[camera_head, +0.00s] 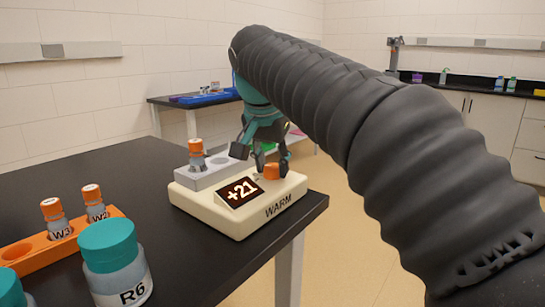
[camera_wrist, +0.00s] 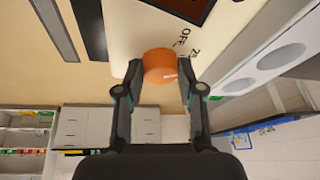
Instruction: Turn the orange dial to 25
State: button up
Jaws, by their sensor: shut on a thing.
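The orange dial (camera_head: 271,172) sits on top of the cream WARM unit (camera_head: 240,222), near its back right side. The unit's display (camera_head: 241,192) reads +21. My gripper (camera_head: 272,166) reaches down from above with its fingers on both sides of the dial. In the wrist view my gripper (camera_wrist: 160,75) is shut on the orange dial (camera_wrist: 160,66). A white mark shows on the dial's side there, and printed "OFF" and part of a number lie beside it on the unit.
An orange rack (camera_head: 40,252) with vials W3 and W2 and a teal-lidded jar R6 (camera_head: 115,265) stand at front left. The table's right edge is close to the unit.

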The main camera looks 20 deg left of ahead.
jog(key=shift+m, duration=0.4)
jog(key=o, duration=1.1)
jog(key=shift+o, duration=0.2)
jog(key=v, duration=1.2)
jog(key=shift+a, duration=0.15)
jog(key=shift+w, duration=0.1)
